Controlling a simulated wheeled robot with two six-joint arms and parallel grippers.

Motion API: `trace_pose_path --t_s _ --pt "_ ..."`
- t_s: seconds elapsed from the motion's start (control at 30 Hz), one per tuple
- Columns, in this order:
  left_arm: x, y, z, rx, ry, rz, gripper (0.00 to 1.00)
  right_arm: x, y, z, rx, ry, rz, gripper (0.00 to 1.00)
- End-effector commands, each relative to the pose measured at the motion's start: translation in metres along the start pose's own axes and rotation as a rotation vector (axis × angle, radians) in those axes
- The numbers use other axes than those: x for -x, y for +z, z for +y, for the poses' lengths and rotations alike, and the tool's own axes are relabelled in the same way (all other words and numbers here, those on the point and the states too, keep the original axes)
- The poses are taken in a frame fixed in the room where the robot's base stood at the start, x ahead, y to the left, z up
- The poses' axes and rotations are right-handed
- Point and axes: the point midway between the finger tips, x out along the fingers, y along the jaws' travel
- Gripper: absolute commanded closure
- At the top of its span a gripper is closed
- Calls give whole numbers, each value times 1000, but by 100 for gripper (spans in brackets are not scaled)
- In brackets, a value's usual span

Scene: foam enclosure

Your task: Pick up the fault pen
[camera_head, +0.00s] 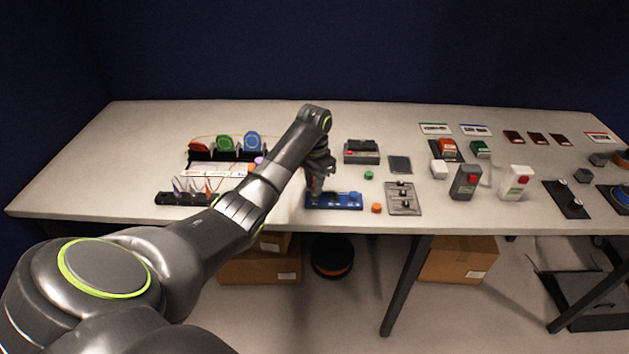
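Several thin pens (193,187) stand slightly tilted in a low black holder (172,199) at the front left of the table. They look purple, pale and reddish, and I cannot tell which is the fault pen. My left gripper (317,190) points down over the left part of a blue tray (345,202), well to the right of the pens. Its fingers are small and dark, so I cannot tell whether they are open, or whether they touch the tray. My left forearm passes close to the right end of the pen holder. My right gripper is out of view.
Behind the pens stands a black rack with red, green and blue discs (253,140). An orange knob (376,208), a green knob (369,175) and a grey switch plate (403,199) lie right of my gripper. The table's far left (110,160) is clear.

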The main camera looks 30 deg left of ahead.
Motion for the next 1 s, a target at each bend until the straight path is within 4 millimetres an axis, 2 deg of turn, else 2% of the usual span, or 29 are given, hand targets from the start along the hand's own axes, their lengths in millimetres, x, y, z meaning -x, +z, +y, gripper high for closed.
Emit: trace_pose_path --t_s 0.03,0.13,0.47,0.57,0.73,0.83,1.0 --pt "0 0 0 0 0 0 87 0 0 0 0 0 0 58" --pt "0 0 0 0 0 0 100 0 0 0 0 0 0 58" --pt "4 0 0 0 -1 2 100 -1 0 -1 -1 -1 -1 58" --pt "16 -1 -1 -1 -2 5 100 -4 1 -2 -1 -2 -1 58" --pt "52 -1 -1 -1 -4 7 100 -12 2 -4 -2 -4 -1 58" --pt "82 -1 -1 0 -2 4 100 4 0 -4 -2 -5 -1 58" --pt "96 0 0 0 0 -1 100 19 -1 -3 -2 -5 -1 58"
